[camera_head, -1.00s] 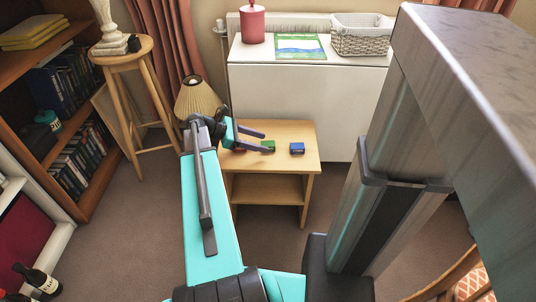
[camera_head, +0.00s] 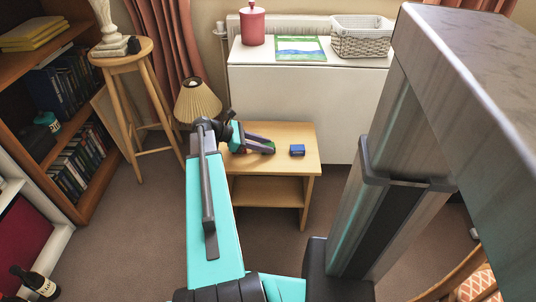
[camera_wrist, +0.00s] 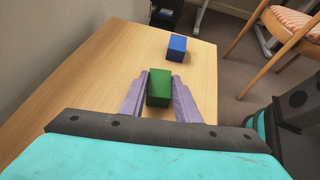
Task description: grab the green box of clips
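The green box of clips (camera_wrist: 159,86) stands on the wooden side table (camera_wrist: 98,85) in the wrist view, between the two fingers of my gripper (camera_wrist: 160,90). The fingers lie close along its left and right sides, with no clear gap. In the head view, my gripper (camera_head: 272,147) is low over the table top, its fingers near together, and only a sliver of green shows between them. I cannot see any lift off the table.
A blue box (camera_head: 297,150) stands on the table beyond the green box. A white cabinet (camera_head: 300,100) stands behind the table, a lamp (camera_head: 197,101) to its left. A wooden chair (camera_wrist: 285,35) shows at the wrist view's upper right.

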